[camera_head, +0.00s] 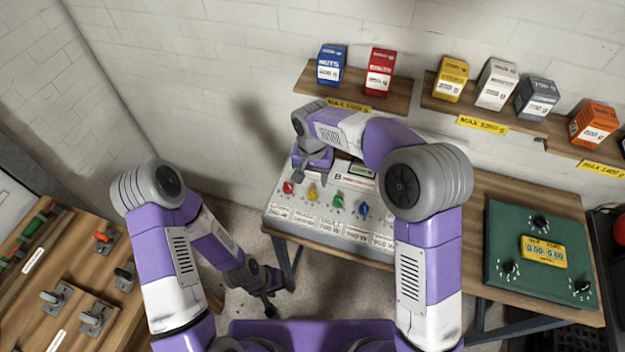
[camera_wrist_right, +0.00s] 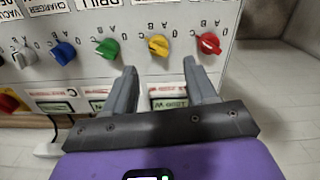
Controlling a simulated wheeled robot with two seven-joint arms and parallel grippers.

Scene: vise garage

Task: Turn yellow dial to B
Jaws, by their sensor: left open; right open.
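The yellow dial (camera_head: 312,194) is on the grey control panel (camera_head: 325,231), between a red dial (camera_head: 288,188) and a green dial (camera_head: 337,203). In the right wrist view the yellow dial (camera_wrist_right: 158,45) has small letters around it; its exact setting is too small to read surely. My right gripper (camera_head: 313,163) is over the panel's back part. In the wrist view its open, empty fingers (camera_wrist_right: 159,67) point toward the yellow dial, with the dial centred just beyond the tips and apart from them. My left gripper (camera_head: 270,294) is open, low over the floor, away from the panel.
A blue dial (camera_head: 364,210) follows the green one. A green box (camera_head: 520,255) with black knobs stands right on the table. Shelves with small cartons (camera_head: 380,73) hang on the wall behind. A wooden bench with switches (camera_head: 60,300) is at the left.

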